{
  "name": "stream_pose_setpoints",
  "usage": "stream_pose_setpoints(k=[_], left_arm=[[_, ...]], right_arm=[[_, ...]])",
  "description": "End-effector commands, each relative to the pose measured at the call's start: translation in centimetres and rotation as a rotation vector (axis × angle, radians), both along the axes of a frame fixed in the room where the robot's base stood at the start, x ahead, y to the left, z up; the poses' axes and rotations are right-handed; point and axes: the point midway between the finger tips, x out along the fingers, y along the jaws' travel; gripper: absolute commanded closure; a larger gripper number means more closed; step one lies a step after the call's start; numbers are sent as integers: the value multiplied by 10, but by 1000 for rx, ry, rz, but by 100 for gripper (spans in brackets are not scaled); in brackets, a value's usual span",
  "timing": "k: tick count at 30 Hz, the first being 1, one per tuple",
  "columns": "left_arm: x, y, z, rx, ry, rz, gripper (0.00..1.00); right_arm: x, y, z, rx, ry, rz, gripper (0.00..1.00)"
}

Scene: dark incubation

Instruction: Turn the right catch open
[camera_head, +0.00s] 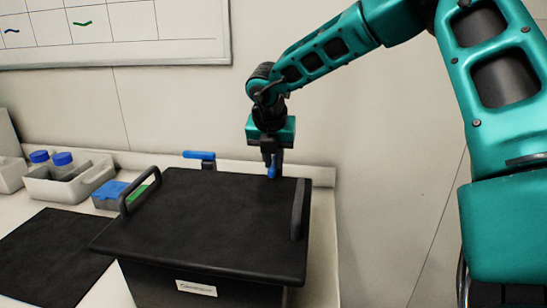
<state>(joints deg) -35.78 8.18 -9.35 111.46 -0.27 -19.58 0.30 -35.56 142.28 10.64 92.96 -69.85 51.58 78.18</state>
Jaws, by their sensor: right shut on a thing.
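A black box with a flat dark lid (210,215) stands on the counter. Two blue catches show at its far edge. The left catch (199,155) lies sideways along the edge. The right catch (272,172) shows only as a small blue piece between my fingers, so its angle is hard to tell. My right gripper (272,165) points down from above at the far right of the lid and is shut on the right catch. The fingers hide much of it. My left gripper is not in view.
The lid has a dark handle on the left (139,190) and one on the right (298,210). A grey caddy (60,187) with blue-capped bottles and a blue-and-green box (112,194) stand left. A black mat (45,255) lies front left. A wall rises close behind.

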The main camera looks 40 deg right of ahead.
Motion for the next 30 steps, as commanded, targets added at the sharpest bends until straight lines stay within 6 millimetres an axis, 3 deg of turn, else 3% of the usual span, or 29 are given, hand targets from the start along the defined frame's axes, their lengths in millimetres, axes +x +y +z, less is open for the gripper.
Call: stream_pose_setpoints(k=[14,30], left_arm=[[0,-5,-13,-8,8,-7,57],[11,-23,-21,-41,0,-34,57]], right_arm=[[-2,-2,-3,3,-2,71,100],[-9,-13,-2,4,-4,523,100]])
